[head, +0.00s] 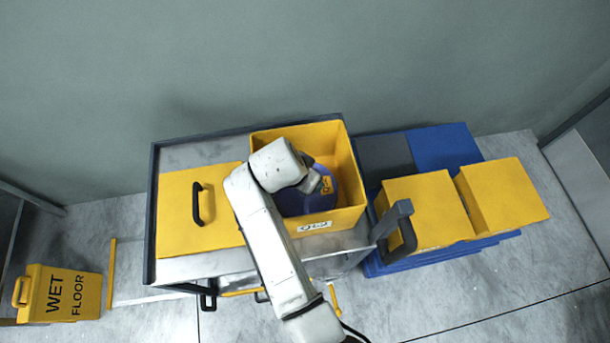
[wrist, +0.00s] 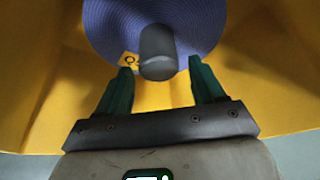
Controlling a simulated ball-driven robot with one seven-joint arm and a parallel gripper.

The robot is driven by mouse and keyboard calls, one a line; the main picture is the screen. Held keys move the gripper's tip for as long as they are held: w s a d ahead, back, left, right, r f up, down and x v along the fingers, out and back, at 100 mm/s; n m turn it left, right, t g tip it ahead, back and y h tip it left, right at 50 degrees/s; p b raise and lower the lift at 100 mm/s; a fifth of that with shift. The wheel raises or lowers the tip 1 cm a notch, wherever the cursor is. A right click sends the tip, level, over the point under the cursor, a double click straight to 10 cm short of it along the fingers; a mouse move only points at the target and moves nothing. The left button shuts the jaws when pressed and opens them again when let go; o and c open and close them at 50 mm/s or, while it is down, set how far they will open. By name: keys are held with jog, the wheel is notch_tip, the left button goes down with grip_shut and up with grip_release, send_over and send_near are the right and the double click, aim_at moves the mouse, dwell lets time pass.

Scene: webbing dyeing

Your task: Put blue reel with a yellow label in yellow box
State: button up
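The blue reel (head: 296,204) lies inside the open yellow box (head: 350,172), partly hidden by my arm in the head view. In the wrist view the blue reel (wrist: 105,28) shows its yellow label (wrist: 128,60) and a grey hub (wrist: 157,50). My gripper (wrist: 160,67) is open, with its green fingers spread to either side of the hub and gaps visible between. The gripper (head: 324,186) reaches down into the box over the reel in the head view. Whether the reel rests flat on the box floor is hidden.
The box stands on a grey metal cart (head: 205,154), beside a yellow lid with a black handle (head: 183,212). To the right, yellow boxes (head: 432,208) sit on blue pallets (head: 448,147). A wet floor sign (head: 68,292) stands at lower left.

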jog(key=shift+r, duration=0.3)
jog(key=v, duration=1.2)
jog(key=shift+r+b, duration=0.3)
jog(key=shift+b, duration=0.05)
